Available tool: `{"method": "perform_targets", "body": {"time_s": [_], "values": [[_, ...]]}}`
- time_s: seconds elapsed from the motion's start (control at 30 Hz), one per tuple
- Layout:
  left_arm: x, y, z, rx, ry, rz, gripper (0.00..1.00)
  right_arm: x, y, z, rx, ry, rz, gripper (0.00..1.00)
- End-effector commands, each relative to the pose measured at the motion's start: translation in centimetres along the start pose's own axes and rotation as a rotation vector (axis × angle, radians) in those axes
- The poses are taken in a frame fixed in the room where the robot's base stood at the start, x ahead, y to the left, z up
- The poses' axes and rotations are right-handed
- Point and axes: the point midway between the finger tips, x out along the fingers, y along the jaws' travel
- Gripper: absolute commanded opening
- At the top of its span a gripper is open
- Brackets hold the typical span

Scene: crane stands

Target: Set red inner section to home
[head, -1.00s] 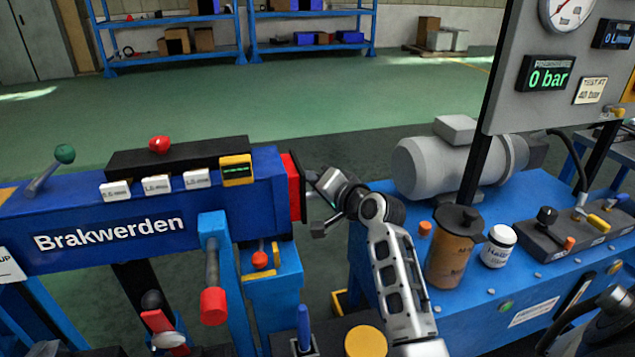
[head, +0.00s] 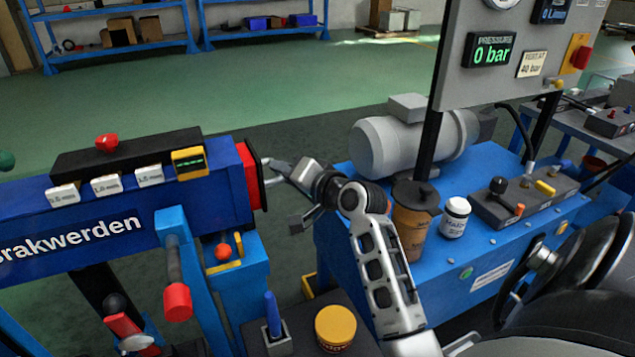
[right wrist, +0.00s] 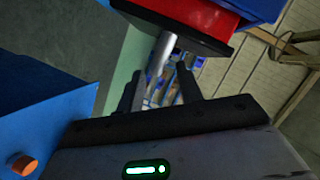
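The red inner section (head: 251,176) shows as a short red band at the right end of the blue beam marked "Brakwerden" (head: 150,205). A dark plate caps it. In the right wrist view the red section (right wrist: 195,20) is at the top, and a silver rod (right wrist: 161,55) sticks out from its dark plate. My right gripper (head: 280,174) is just right of the red end. In the wrist view its two dark fingers (right wrist: 158,76) are apart, with the rod between them in the picture; I cannot tell whether they touch it. My left gripper is not in view.
A blue bench (head: 345,240) stands right, with a grey motor (head: 400,145), brown canister (head: 410,225), white jar (head: 455,217) and lever box (head: 525,200). The panel display (head: 492,50) reads 0 bar. A yellow-topped item (head: 335,326) is below my arm. Green floor behind is clear.

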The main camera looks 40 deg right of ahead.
Motion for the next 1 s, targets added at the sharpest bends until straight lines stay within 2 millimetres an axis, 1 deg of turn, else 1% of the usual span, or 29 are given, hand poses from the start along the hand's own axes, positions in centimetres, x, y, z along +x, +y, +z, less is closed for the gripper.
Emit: {"method": "perform_targets", "body": {"time_s": [0.03, 0.2, 0.3, 0.43, 0.53, 0.63, 1.0], "values": [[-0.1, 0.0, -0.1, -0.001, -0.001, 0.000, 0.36, -1.5, 0.0, 0.0, -0.003, 0.000, 0.002, 0.36], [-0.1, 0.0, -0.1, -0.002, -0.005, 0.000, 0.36, -5.6, 0.0, 0.0, -0.003, -0.001, 0.003, 0.36], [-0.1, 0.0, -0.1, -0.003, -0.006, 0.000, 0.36, -7.7, 0.0, 0.1, -0.002, -0.002, 0.003, 0.36], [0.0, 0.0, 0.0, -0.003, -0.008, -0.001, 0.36, -9.7, 0.0, 0.1, -0.001, -0.001, 0.001, 0.36], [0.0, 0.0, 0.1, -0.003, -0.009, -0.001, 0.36, -10.6, 0.0, 0.1, 0.000, -0.002, 0.000, 0.36], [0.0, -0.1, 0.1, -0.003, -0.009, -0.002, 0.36, -11.1, 0.0, 0.0, 0.001, -0.002, 0.000, 0.36], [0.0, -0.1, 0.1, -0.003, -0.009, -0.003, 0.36, -11.2, -0.1, 0.0, 0.001, -0.001, -0.001, 0.36]]}}
